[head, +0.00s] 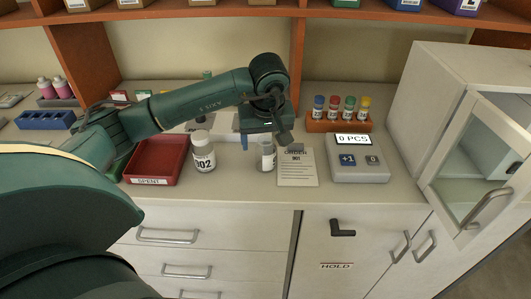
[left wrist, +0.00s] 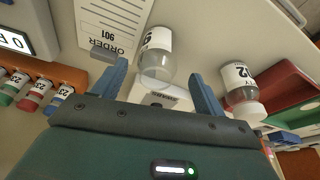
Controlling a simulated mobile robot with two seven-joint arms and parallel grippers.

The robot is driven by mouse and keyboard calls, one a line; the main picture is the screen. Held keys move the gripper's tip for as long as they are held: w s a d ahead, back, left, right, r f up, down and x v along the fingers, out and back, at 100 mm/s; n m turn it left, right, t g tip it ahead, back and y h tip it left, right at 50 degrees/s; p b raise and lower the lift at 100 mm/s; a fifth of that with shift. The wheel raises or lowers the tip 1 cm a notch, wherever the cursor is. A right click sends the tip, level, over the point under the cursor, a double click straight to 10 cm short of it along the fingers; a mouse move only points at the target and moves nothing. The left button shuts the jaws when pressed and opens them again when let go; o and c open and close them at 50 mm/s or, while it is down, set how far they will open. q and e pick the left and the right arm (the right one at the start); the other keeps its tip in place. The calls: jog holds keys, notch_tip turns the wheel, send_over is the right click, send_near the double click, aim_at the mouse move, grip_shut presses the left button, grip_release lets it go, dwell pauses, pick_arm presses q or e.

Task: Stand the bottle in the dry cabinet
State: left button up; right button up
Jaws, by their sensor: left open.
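A small clear bottle (head: 266,158) with a white label stands upright on the counter, left of the order card. It also shows in the left wrist view (left wrist: 157,66), with no white cap visible on it. My left gripper (head: 268,138) is over this bottle; in the left wrist view its blue fingers (left wrist: 158,82) are apart on either side of the bottle's near end. A white cabinet (head: 436,80) with a glass-paned door (head: 478,150) and bar handle stands at the right. My right gripper is not visible.
The order card (head: 297,168), a counting device (head: 358,172) reading 0 PCS and an orange rack (head: 338,126) of several vials lie between bottle and cabinet.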

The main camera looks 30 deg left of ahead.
aim_at(265, 151)
pick_arm(q)
jog(key=x, duration=0.4)
jog(key=shift+w+d+f+p, duration=0.15)
jog(key=shift+d+f+p, duration=0.05)
jog(key=shift+f+p, duration=0.2)
jog(key=shift+f, duration=0.2)
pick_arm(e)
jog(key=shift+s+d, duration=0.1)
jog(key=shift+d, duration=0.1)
pick_arm(q)
jog(key=shift+c, duration=0.2)
